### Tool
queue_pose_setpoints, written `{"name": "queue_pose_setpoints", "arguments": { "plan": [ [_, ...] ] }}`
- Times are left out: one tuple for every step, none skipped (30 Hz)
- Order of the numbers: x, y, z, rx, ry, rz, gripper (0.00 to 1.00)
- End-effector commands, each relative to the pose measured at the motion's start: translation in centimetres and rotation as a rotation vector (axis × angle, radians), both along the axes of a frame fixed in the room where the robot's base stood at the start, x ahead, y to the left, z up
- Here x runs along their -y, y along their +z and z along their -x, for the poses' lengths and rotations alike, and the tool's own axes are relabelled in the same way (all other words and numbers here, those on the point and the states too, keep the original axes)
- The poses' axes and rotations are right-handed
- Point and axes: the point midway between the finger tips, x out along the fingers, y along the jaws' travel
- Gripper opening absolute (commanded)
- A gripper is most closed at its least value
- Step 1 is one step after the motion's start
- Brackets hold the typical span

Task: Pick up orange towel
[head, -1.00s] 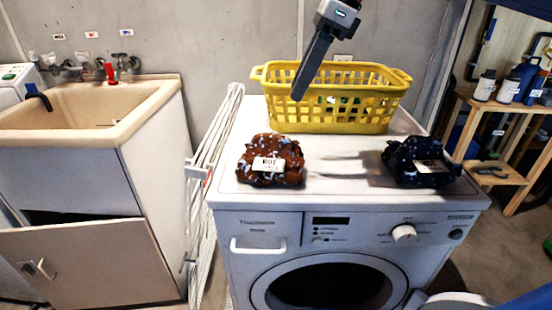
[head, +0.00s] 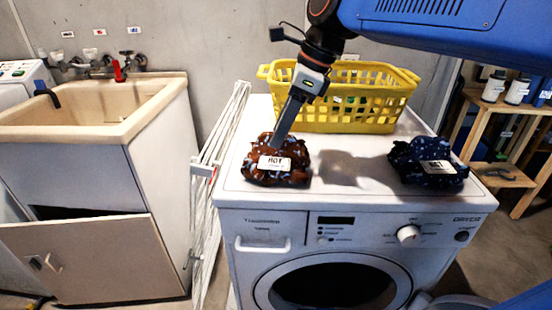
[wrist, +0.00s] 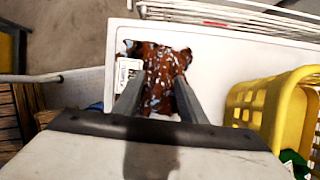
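The orange towel (head: 292,176) is a crumpled rust-brown bundle with pale and blue specks and a white label. It lies on the left part of the white washing machine's top. My gripper (head: 277,146) points down at it from above, its fingertips at the towel's back upper side. In the wrist view the towel (wrist: 160,68) shows between and beyond the two fingertips (wrist: 158,82), which stand apart. The gripper looks open. Whether the fingers touch the cloth is hard to tell.
A dark blue speckled bundle (head: 428,166) with a label lies on the right of the washing machine top (head: 350,195). A yellow basket (head: 345,122) stands behind. A white folded rack (head: 213,165) leans at the machine's left, next to a sink (head: 95,105).

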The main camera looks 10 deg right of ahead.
Motion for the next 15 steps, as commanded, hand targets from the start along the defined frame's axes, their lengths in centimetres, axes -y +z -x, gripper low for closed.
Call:
{"name": "queue_pose_setpoints", "arguments": {
  "plan": [
    [-0.16,-0.33,-0.02,0.000,0.001,0.000,0.38],
    [-0.22,-0.46,-0.06,0.000,0.001,0.000,0.38],
    [-0.27,-0.58,-0.07,0.002,0.001,-0.001,0.38],
    [-0.29,-0.62,-0.09,0.002,0.001,-0.001,0.38],
    [-0.30,-0.65,-0.09,0.002,0.001,-0.001,0.38],
    [-0.29,-0.65,-0.09,0.001,0.000,-0.001,0.38],
    [-0.29,-0.64,-0.09,0.001,0.000,-0.001,0.38],
    [-0.28,-0.64,-0.09,0.001,0.000,-0.001,0.38],
    [-0.28,-0.64,-0.09,0.001,0.000,-0.001,0.38],
    [-0.28,-0.64,-0.09,0.001,0.000,-0.001,0.38],
    [-0.28,-0.64,-0.09,0.001,0.000,-0.001,0.30],
    [-0.28,-0.63,-0.09,0.001,0.000,-0.001,0.21],
    [-0.27,-0.63,-0.08,0.001,0.000,-0.001,0.14],
    [-0.27,-0.63,-0.09,0.001,0.000,-0.001,0.06],
    [-0.27,-0.63,-0.09,0.001,0.000,-0.001,0.00]
  ]
}}
